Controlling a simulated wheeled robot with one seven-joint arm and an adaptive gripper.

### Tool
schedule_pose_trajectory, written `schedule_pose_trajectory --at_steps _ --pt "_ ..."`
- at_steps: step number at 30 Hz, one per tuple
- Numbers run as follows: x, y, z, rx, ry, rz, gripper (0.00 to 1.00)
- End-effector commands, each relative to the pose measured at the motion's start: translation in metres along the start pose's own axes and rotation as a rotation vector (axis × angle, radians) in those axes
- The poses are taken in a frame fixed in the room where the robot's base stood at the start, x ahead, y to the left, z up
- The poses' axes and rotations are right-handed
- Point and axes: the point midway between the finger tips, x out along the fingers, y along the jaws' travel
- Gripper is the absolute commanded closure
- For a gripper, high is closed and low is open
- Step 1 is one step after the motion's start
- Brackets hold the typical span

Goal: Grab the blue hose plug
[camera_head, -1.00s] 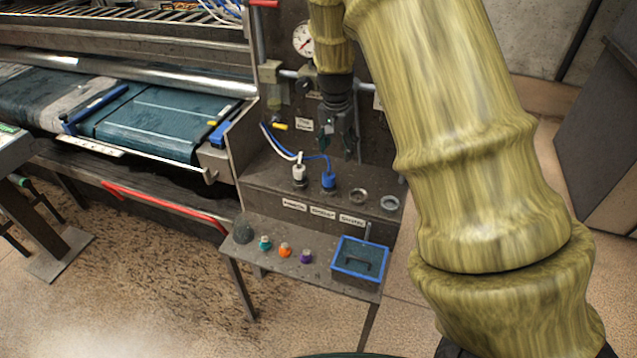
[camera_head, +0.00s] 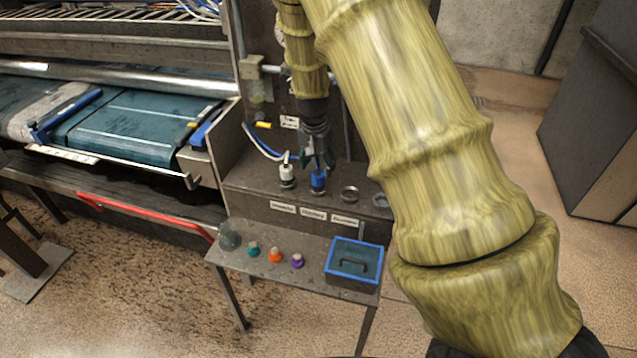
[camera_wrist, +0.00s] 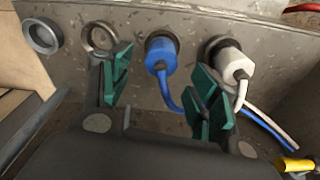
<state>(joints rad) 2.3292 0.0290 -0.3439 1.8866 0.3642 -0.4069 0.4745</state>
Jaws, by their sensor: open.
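The blue hose plug (camera_head: 318,180) stands in a socket on the grey ledge, second from the left, with a blue hose running from it. My gripper (camera_head: 318,160) is directly above it, pointing down, its fingers close to the plug's top. In the wrist view the blue plug (camera_wrist: 161,55) lies between and beyond the green finger pads of my open gripper (camera_wrist: 160,95). The pads look apart from the plug. The right pad is close to the white hose plug (camera_wrist: 235,65), which stands beside the blue one (camera_head: 287,172); I cannot tell whether they touch.
Two empty ring sockets (camera_head: 350,194) (camera_head: 380,200) are right of the blue plug. A lower shelf holds teal, orange (camera_head: 275,255) and purple caps and a blue-rimmed tray (camera_head: 354,260). A yellow-tipped hose (camera_wrist: 296,165) is at lower right in the wrist view.

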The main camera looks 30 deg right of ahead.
Motion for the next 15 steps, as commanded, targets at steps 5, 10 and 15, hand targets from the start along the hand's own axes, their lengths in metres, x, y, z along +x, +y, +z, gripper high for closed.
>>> schedule_pose_trajectory --at_steps 5,10,15 --pt "0.009 0.001 0.0 0.001 0.0 0.001 0.39" --pt "0.017 0.002 0.001 0.002 -0.001 0.002 0.39" --pt "0.035 0.002 0.004 0.003 -0.002 0.002 0.39"
